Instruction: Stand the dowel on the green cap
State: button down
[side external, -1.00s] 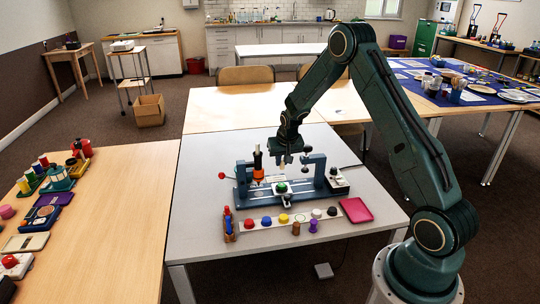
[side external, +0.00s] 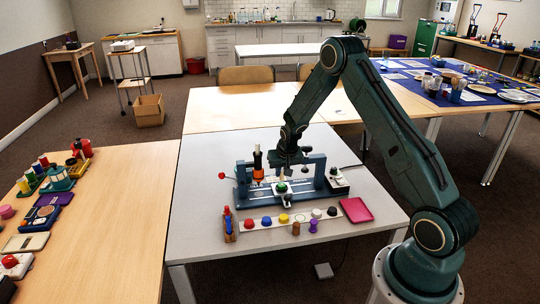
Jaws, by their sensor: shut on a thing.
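The green cap (side external: 281,187) sits on a small white holder at the front middle of a blue-grey fixture (side external: 245,192) on the grey table. My gripper (side external: 284,168) is right above the cap, pointing down. It is shut on the pale dowel (side external: 282,175), which looks roughly upright. The dowel's lower end is at or just over the top of the cap; I cannot tell whether they touch. The gripper hides the dowel's upper part.
An orange and black upright tool (side external: 258,165) stands left of my gripper, and a fixture post (side external: 320,170) rises to the right. In front lie a strip of coloured caps (side external: 284,218), small bottles (side external: 313,226) and a pink tray (side external: 356,210).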

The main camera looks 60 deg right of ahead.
jog(key=shift+f, duration=0.8)
jog(key=shift+f, duration=0.3)
dwell(1.5)
jog(key=c, duration=0.9)
grip_release()
jog(key=shift+r, duration=0.1)
jog(key=shift+r, duration=3.4)
jog(key=shift+r, duration=0.15)
